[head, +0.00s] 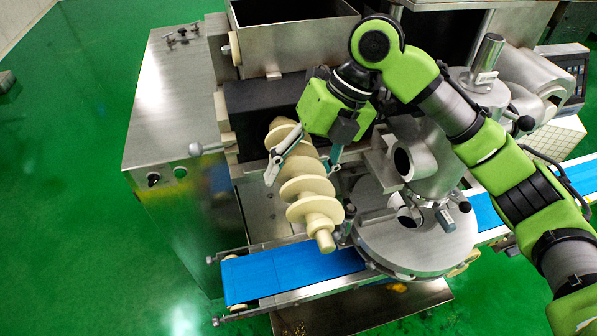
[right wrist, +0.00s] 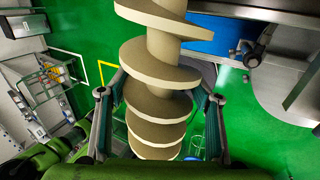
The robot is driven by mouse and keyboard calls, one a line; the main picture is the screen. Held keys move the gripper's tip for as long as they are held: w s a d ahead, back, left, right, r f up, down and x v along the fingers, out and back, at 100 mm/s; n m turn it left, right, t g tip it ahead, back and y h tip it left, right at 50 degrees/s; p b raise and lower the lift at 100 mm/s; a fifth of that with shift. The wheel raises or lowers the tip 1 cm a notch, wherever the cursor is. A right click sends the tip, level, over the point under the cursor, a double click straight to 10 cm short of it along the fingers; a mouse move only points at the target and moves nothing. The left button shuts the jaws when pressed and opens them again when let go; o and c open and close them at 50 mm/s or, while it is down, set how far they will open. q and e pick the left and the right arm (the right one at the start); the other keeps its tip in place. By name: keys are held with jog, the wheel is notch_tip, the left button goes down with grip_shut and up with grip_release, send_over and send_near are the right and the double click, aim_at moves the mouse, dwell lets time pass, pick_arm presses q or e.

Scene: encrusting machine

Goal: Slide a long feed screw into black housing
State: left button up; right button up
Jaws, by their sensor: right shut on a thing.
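The feed screw (head: 305,188) is long and cream-coloured, with wide spiral flights. Its near shaft end points down and toward the camera above the blue belt, and its far end meets the front of the black housing (head: 245,102). I cannot tell how far that end is inside, since my gripper and arm hide part of the opening. My right gripper (head: 304,160) is shut around the screw's middle, one finger on each side. In the right wrist view the screw (right wrist: 155,70) runs between the fingers (right wrist: 158,98). My left gripper is not in view.
A blue conveyor belt (head: 290,270) runs below the screw. A round metal disc (head: 415,245) and a metal cylinder head (head: 430,160) stand close to its right. A steel cabinet (head: 165,100) is at left, and a hopper (head: 290,30) is above the housing. Green floor is clear at left.

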aim_at(295, 122)
jog(key=shift+r, duration=0.1)
jog(key=shift+w+a+p, duration=0.4)
jog(key=shift+w+a, duration=0.05)
jog(key=shift+w, duration=0.95)
jog(key=shift+w+a+p, duration=0.35)
jog(key=shift+w+a, duration=0.15)
jog(key=shift+w, duration=0.9)
jog(key=shift+w+a+p, duration=0.4)
jog(key=shift+w+a, duration=0.05)
jog(key=shift+w, duration=0.95)
jog(key=o, duration=1.6)
jog(key=shift+o, duration=1)
jog(key=shift+d, duration=0.1)
jog(key=shift+p+v, duration=1.95)
jog(key=shift+v, duration=0.5)
jog(key=shift+p+v, duration=0.3)
jog(key=shift+v, duration=0.85)
